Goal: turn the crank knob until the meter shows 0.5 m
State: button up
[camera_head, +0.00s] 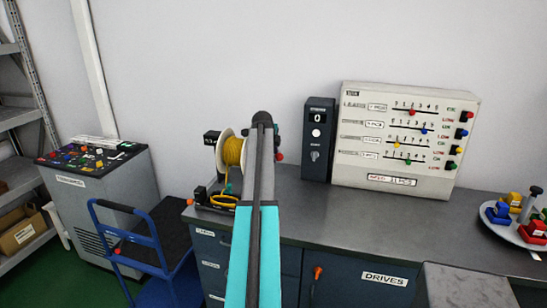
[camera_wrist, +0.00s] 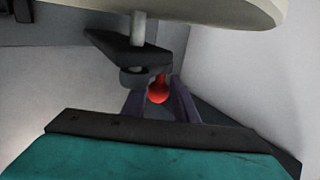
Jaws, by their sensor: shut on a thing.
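The red crank knob (camera_wrist: 158,93) sits between the fingers of my gripper (camera_wrist: 159,100) in the wrist view. The gripper is shut on it. The knob hangs from a black crank arm (camera_wrist: 128,48), which joins a grey shaft (camera_wrist: 138,27) beside the pale round spool flange (camera_wrist: 190,8). In the head view, the reel holds yellow cable (camera_head: 230,152), partly behind my arm. The small black meter (camera_head: 211,138) stands left of the reel; its digits are too small to read. My arm hides the fingertips in the head view.
The reel stands at the left end of a grey bench (camera_head: 340,213). A black box showing 0 (camera_head: 318,140) and a slider panel (camera_head: 400,185) stand to the right. A plate of coloured blocks (camera_head: 512,232) is at far right. A blue cart (camera_head: 165,270) stands below left.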

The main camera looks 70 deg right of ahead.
jog(key=shift+s+d+r, duration=0.1)
jog(key=shift+d+r, duration=0.05)
jog(key=shift+r, duration=0.55)
jog(key=shift+d+r+p, duration=0.1)
jog(key=shift+r+p, duration=0.25)
jog(key=shift+r, duration=0.35)
jog(key=o, duration=1.1)
jog(key=shift+r, duration=0.1)
jog(key=shift+b+v, duration=1.75)
jog(key=shift+v, duration=5.1)
